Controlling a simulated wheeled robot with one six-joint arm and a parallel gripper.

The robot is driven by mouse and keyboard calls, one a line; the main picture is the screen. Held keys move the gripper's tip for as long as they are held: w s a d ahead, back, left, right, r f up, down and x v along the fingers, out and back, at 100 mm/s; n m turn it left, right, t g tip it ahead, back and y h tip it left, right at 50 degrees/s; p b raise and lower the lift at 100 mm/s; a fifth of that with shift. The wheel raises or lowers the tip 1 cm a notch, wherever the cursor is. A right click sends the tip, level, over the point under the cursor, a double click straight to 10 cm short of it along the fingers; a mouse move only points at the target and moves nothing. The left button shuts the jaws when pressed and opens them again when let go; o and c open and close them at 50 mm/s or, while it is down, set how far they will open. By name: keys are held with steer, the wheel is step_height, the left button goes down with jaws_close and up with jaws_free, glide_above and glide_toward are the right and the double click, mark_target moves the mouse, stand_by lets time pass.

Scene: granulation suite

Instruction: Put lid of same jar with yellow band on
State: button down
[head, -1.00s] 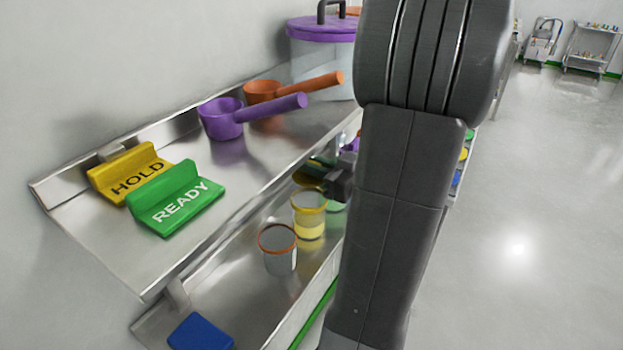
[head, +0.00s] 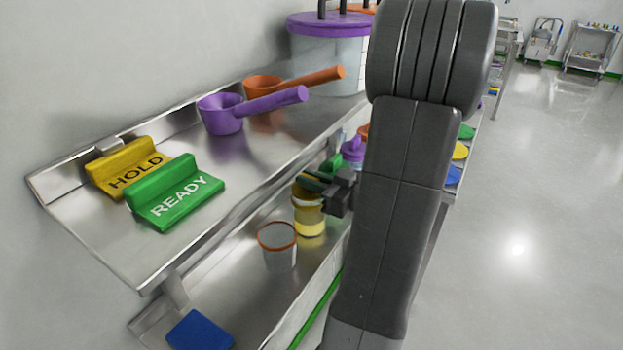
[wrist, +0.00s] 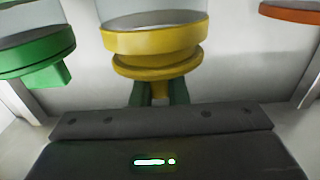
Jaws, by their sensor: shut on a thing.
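My gripper (wrist: 159,92) is shut on the knob of the yellow lid (wrist: 158,64). In the wrist view, which looks upside down, the lid lies right against the yellow band (wrist: 155,41) of a clear jar. Lid and band look closely lined up; I cannot tell whether the lid is fully seated. In the head view my gripper (head: 322,184) is over the mouth of the yellow-banded jar (head: 309,222), which stands upright with yellow contents on the lower shelf. The lid (head: 303,190) is partly hidden by the fingers.
An open orange-banded jar (head: 277,245) stands nearer on the lower shelf (head: 245,285). A green-lidded jar (wrist: 38,50) is close on the other side. The upper shelf holds HOLD (head: 132,168) and READY (head: 176,196) signs and scoops (head: 222,115). A blue piece (head: 200,331) lies in front.

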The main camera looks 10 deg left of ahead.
steer(key=c, duration=1.4)
jaws_free()
steer(key=shift+f, duration=0.1)
steer(key=shift+r+p, duration=0.3)
steer(key=v, duration=1.2)
steer(key=shift+r+b, duration=0.35)
steer(key=shift+b, duration=0.1)
steer(key=shift+p+x, duration=0.65)
steer(key=shift+x, duration=5.25)
steer(key=shift+a+f+b, duration=0.1)
steer(key=shift+f+b, duration=0.2)
steer(key=shift+f, duration=0.15)
steer(key=shift+r, duration=0.1)
